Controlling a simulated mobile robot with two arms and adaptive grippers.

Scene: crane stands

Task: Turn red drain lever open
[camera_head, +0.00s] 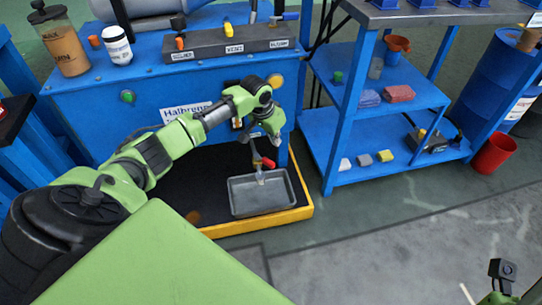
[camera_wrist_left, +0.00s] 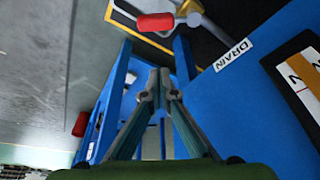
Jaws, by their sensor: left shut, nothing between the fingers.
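The red drain lever (camera_head: 268,163) sits on a small metal valve above a grey drip tray (camera_head: 248,208). In the left wrist view the red lever (camera_wrist_left: 156,22) shows near the top edge, lying roughly across the picture, with the metal valve body (camera_wrist_left: 190,14) at its right. A white DRAIN label (camera_wrist_left: 232,54) is on the blue panel beside it. My left gripper (camera_head: 276,137) is just above the lever in the head view. In the left wrist view its fingertips (camera_wrist_left: 159,73) are together and empty, apart from the lever.
The blue machine stand (camera_head: 150,95) is close behind my left arm. A yellow-edged black base (camera_head: 214,229) lies under the tray. Blue shelves (camera_head: 345,115) with small items stand to the right. A red bucket (camera_head: 494,153) is farther right. Grey floor at the lower right is mostly clear.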

